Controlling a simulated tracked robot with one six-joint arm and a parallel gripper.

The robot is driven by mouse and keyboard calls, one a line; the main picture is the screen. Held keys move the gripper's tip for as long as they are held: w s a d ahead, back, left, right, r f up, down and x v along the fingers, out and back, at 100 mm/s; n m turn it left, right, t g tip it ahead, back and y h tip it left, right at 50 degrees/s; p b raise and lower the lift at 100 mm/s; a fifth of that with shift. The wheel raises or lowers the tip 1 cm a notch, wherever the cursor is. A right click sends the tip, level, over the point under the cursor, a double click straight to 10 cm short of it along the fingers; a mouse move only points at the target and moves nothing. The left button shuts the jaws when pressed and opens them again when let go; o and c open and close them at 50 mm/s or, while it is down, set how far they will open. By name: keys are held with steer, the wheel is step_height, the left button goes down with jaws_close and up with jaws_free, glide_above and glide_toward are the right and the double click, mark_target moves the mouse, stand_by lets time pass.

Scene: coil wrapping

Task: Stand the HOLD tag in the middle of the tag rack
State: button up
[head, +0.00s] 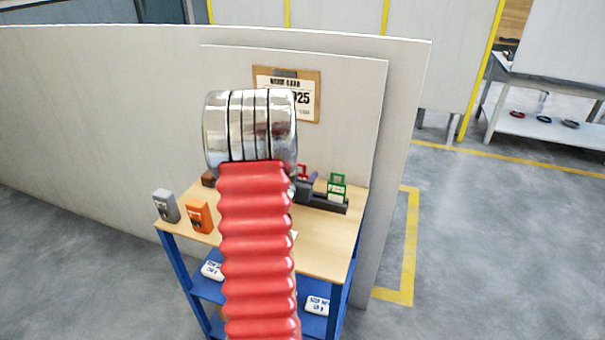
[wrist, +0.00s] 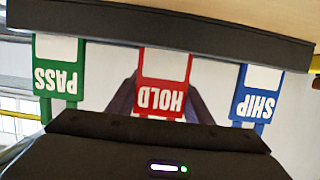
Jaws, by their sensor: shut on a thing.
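The red HOLD tag (wrist: 162,85) is upside down in the wrist view, between the jaws of my gripper (wrist: 160,98), which is shut on it. Its base meets the edge of the dark tag rack (wrist: 160,32); I cannot tell how deep it sits. The green PASS tag (wrist: 59,75) is to its left and the blue SHIP tag (wrist: 256,95) to its right, both at the rack. In the head view the rack (head: 327,204) lies at the table's right, with the green tag (head: 337,188) standing in it. My arm hides much of the rest.
The wooden table (head: 315,250) carries a grey device (head: 166,206) and an orange device (head: 200,217) at left. White packs (head: 317,305) lie on the blue lower shelf. A panel with a clipboard (head: 312,103) stands behind. The table's front right is clear.

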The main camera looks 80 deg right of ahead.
steer(key=o, duration=1.2)
steer(key=shift+a, duration=0.1)
steer(key=v, duration=1.3)
steer(key=shift+a, duration=0.25)
steer(key=shift+r, duration=0.1)
